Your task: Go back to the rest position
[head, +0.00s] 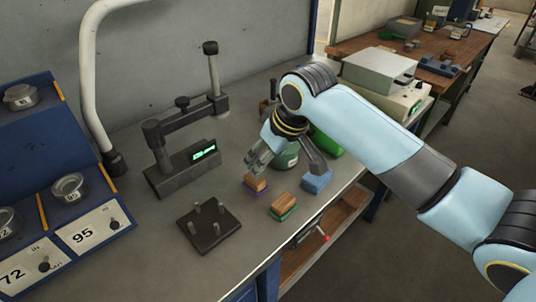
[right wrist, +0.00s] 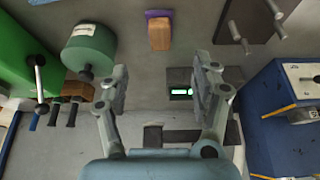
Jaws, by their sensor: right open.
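My right arm reaches in from the right in the head view. Its gripper (head: 259,153) hangs above the grey bench (head: 150,240), close over a wooden block with a purple base (head: 256,188). In the right wrist view the two fingers of the right gripper (right wrist: 160,72) stand wide apart with nothing between them. The wooden block (right wrist: 159,35) shows ahead of the fingers, apart from them. My left gripper is in neither view.
A wooden block with a green base (head: 283,206), a blue block (head: 317,181) and a green cylinder (head: 287,157) stand near the gripper. A dark pegged plate (head: 208,232), a gauge with a green display (head: 182,170) and a blue rack (head: 45,125) lie leftward.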

